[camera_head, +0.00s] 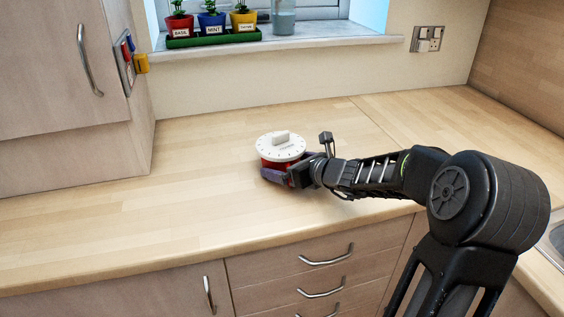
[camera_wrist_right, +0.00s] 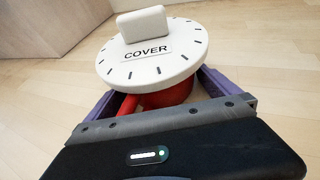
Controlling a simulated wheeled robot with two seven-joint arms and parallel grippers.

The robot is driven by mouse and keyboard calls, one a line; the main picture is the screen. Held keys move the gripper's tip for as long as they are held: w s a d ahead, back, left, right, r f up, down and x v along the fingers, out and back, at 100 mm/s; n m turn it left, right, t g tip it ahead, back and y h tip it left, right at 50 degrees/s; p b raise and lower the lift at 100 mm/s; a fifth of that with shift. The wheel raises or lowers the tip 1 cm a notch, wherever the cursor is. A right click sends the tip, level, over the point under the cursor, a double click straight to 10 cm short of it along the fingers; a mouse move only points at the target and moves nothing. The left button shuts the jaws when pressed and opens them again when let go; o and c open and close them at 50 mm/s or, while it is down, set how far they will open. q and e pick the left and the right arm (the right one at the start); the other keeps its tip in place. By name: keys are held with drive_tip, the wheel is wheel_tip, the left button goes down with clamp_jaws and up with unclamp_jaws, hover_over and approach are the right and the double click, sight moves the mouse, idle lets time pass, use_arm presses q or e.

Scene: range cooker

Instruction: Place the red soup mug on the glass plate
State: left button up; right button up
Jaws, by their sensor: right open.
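A red mug (camera_head: 268,164) stands on the wooden worktop, topped by a round white cover (camera_head: 280,146) with tick marks and a block handle. In the right wrist view the cover (camera_wrist_right: 152,55) reads "COVER" and hides most of the red mug (camera_wrist_right: 165,97); a red handle shows low on its left. My right gripper (camera_head: 285,171) is open, its purple fingers on either side of the mug. I cannot tell whether they touch it. No glass plate can be made out, and my left gripper is out of view.
The worktop (camera_head: 120,215) is clear to the left of the mug. A cupboard (camera_head: 60,70) stands at the back left. Potted herbs sit in a green tray (camera_head: 213,39) on the windowsill. A sink edge (camera_head: 556,240) shows at the far right.

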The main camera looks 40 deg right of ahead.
drive_tip(key=shift+c, duration=0.4)
drive_tip(key=shift+r, duration=0.1)
drive_tip(key=c, duration=1.6)
drive_tip(key=shift+o, duration=0.2)
drive_tip(key=shift+r, duration=0.1)
wheel_tip(320, 180, up, 10)
drive_tip(key=p, duration=0.3)
drive_tip(key=shift+p, duration=0.35)
